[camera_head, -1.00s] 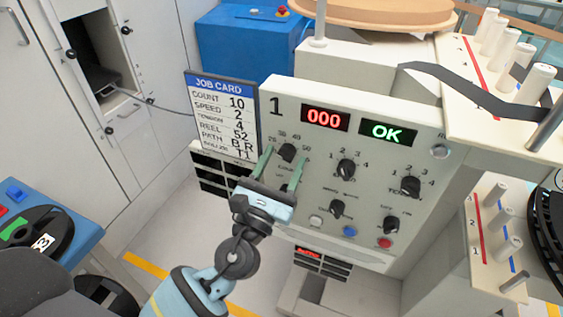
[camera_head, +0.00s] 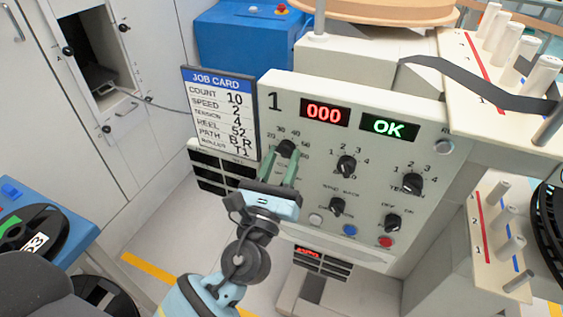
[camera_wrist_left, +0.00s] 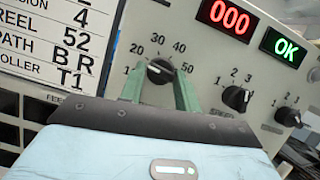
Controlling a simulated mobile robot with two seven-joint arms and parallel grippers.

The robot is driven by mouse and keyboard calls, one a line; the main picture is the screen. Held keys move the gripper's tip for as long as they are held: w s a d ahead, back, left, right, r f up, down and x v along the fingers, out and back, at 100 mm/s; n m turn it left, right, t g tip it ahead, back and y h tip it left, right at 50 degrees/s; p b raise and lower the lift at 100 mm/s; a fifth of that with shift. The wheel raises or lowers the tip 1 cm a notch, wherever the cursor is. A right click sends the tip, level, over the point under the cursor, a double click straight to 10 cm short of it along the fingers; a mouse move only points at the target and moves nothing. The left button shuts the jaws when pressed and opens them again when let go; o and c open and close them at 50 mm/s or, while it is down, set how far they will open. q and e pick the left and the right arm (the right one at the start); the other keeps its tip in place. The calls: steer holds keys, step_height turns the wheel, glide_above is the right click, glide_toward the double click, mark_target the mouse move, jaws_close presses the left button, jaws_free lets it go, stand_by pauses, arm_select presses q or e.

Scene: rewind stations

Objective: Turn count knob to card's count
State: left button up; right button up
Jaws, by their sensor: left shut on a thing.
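The count knob (camera_head: 286,148) is a black dial at the upper left of panel 1. In the left wrist view the knob (camera_wrist_left: 160,71) sits inside a scale from 10 to 50, with a white mark towards its upper left; its exact setting is hard to read. My left gripper (camera_head: 284,160) has its green fingers closed on either side of the knob; the fingers also show in the wrist view (camera_wrist_left: 159,80). The job card (camera_head: 221,118), left of the panel, reads COUNT 10. The red display (camera_head: 325,113) reads 000. My right gripper is not in view.
Other black knobs (camera_head: 346,166) and several buttons (camera_head: 350,230) lie right of and below the gripper. A green OK display (camera_head: 389,127) is lit. Peg boards (camera_head: 485,110) stand on the right. A blue table with reels (camera_head: 35,232) is at the left.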

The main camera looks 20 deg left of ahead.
arm_select(q)
steer(key=n+y, duration=0.2)
steer(key=n, duration=0.2)
steer(key=shift+d+b, duration=0.15)
steer(key=shift+b, duration=0.15)
steer(key=n+g+y, duration=0.1)
steer(key=n, duration=0.2)
steer(key=shift+d+r+n+y, duration=0.1)
steer(key=shift+n+y, duration=0.2)
steer(key=shift+y, duration=0.1)
steer(key=shift+n+g+y, duration=0.3)
steer(key=shift+n, duration=0.3)
steer(key=o, duration=0.9)
steer(key=shift+s, duration=0.1)
